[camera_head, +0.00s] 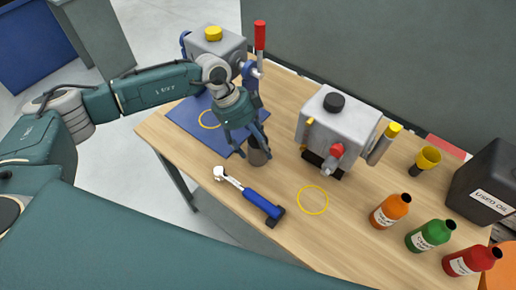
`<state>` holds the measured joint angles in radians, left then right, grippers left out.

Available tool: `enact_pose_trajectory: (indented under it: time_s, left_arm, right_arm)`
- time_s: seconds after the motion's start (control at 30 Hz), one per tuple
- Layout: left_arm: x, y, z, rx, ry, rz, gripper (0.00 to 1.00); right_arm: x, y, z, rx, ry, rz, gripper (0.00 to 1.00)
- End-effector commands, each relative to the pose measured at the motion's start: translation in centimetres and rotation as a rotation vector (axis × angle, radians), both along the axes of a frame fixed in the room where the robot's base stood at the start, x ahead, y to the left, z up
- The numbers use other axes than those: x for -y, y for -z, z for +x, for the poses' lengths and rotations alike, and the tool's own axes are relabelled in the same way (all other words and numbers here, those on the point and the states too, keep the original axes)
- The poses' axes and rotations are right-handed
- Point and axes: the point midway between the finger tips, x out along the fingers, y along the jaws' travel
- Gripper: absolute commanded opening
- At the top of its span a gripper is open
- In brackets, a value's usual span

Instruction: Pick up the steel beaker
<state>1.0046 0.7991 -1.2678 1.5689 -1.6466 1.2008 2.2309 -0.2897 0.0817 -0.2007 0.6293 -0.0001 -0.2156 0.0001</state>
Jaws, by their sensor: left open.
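The steel beaker (257,155) is a small dark grey cup standing on the wooden table, just off the corner of the blue mat. My left gripper (248,142) points down at it from above and behind, fingers spread open. The fingers partly cover the beaker's upper part, and I cannot tell whether they touch it. My right gripper is not in view.
A blue-handled ratchet (262,203) lies in front of the beaker. A grey machine (338,125) stands to the right, another (212,45) behind. A yellow ring (313,199) marks bare table. Orange (390,211), green (429,236) and red (472,261) bottles stand right.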

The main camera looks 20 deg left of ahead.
Motion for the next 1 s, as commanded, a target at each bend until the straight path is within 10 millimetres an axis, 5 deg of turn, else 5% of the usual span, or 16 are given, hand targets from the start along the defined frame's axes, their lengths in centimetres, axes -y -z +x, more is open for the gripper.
enact_pose_trajectory:
  time_s: [0.17,0.4,0.77,1.0]
  left_arm:
    - [0.0,0.0,0.0,0.001,0.000,0.000,0.67]
    - [0.0,0.0,0.0,0.001,0.000,0.000,0.23]
    - [0.0,-0.6,0.1,0.003,-0.001,-0.001,0.22]
    - [0.0,-3.8,0.2,0.007,-0.001,-0.001,0.22]
  right_arm:
    - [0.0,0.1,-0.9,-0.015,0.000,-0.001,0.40]
    - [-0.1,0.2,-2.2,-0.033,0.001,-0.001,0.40]
    - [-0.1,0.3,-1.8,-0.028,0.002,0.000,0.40]
    - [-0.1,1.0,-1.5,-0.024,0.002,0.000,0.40]
